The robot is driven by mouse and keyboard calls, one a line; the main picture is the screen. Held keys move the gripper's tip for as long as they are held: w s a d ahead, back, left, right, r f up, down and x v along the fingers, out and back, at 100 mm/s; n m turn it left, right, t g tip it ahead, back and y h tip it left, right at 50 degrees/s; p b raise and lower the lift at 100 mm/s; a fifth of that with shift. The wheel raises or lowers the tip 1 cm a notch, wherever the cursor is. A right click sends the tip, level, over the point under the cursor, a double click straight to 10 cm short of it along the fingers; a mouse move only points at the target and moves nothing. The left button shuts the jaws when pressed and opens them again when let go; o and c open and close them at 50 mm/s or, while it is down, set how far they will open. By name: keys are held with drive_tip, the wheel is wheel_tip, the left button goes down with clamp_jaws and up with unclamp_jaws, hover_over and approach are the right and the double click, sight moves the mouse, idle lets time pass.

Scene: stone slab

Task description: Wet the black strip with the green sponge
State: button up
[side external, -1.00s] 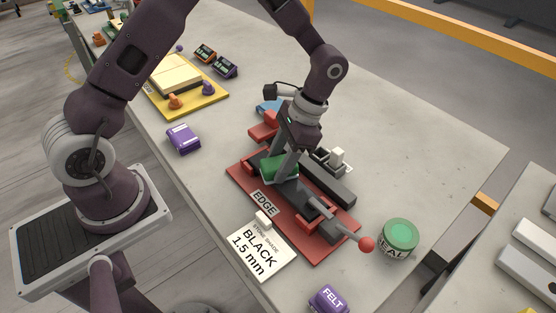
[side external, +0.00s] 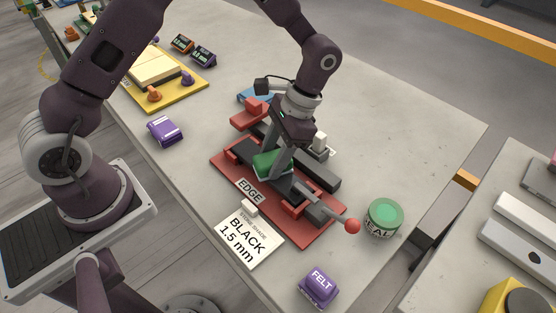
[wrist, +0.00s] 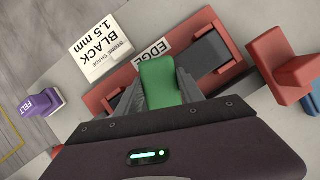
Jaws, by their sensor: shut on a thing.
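The green sponge (side external: 265,164) is held between the fingers of my gripper (side external: 274,160), which is shut on it. The sponge is low over the dark strip (side external: 287,184) in the red fixture (side external: 316,234); I cannot tell whether it touches. In the wrist view the sponge (wrist: 158,82) sits between the two grey fingers (wrist: 158,92) and hides part of the fixture. A dark length of the strip (wrist: 210,52) shows to its right, between red clamp parts. The fixture carries an "EDGE" label (side external: 250,190).
A grey lever with a red ball (side external: 352,226) sticks out at the fixture's right end. A green-lidded "SEAL" tin (side external: 384,216) stands beyond it. A "BLACK 1.5 mm" card (side external: 248,238) and a purple "FELT" block (side external: 319,287) lie in front. The slab's right back is clear.

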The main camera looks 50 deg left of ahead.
drive_tip(key=shift+a, duration=2.35)
drive_tip(key=shift+d+f, duration=0.1)
drive_tip(key=shift+d, duration=3.6)
drive_tip(key=shift+a+f, duration=0.1)
drive_tip(key=shift+a, duration=3.7)
drive_tip(key=shift+d+r, duration=0.1)
drive_tip(key=shift+r, duration=2.95)
wheel_tip(320, 180, up, 3)
